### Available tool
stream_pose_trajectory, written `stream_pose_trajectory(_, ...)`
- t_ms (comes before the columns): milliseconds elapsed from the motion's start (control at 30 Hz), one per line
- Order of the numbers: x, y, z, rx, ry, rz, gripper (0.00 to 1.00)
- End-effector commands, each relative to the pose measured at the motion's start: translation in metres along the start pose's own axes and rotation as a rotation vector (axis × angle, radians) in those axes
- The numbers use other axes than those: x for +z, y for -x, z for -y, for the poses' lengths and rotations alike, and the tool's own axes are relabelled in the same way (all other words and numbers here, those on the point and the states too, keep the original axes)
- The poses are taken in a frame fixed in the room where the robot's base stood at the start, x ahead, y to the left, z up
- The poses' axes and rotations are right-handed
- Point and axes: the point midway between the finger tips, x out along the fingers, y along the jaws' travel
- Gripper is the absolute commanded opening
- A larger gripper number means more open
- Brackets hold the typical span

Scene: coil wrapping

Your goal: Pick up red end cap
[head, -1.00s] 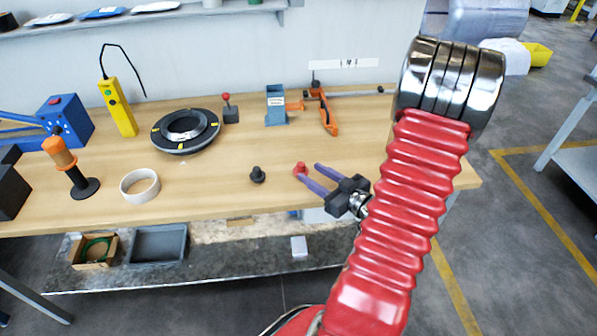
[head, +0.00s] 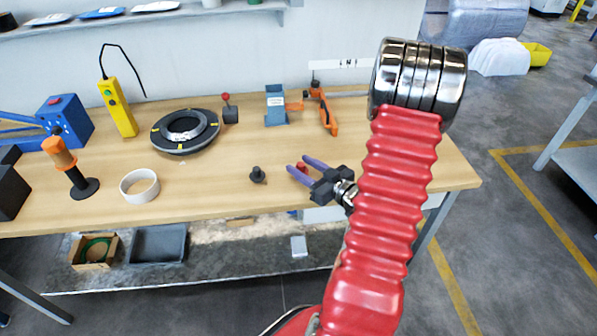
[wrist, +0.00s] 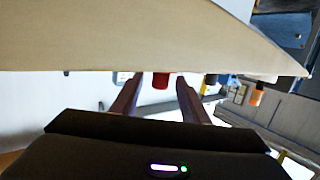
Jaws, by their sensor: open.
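The red end cap (head: 301,167) is on the wooden workbench (head: 225,195), near its front right part, partly hidden by my gripper in the head view. My gripper (head: 296,163) is open, with its two purple fingers pointing left and the cap showing between them. In the wrist view, which appears upside down, the red end cap (wrist: 161,81) shows between the tips of my open gripper (wrist: 160,78). Whether the fingers touch the cap cannot be told.
A black knobbed piece (head: 257,175) stands just left of the fingers. A white ring (head: 139,187) and a black round coil holder (head: 185,132) are farther left. An orange clamp (head: 327,112) and a blue-grey block (head: 276,106) stand behind.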

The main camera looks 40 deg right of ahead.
Motion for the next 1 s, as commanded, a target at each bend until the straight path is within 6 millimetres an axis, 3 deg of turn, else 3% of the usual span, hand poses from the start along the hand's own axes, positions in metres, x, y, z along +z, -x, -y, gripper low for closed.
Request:
stream_pose_trajectory(167,0.0001,-0.0113,0.0004,-0.001,0.0,0.0,0.41)
stream_pose_trajectory(700,-0.0001,-0.0115,0.0006,-0.001,0.0,0.0,0.4)
stream_pose_trajectory(1000,-0.0001,-0.0115,0.0008,-0.001,0.0,0.0,0.19)
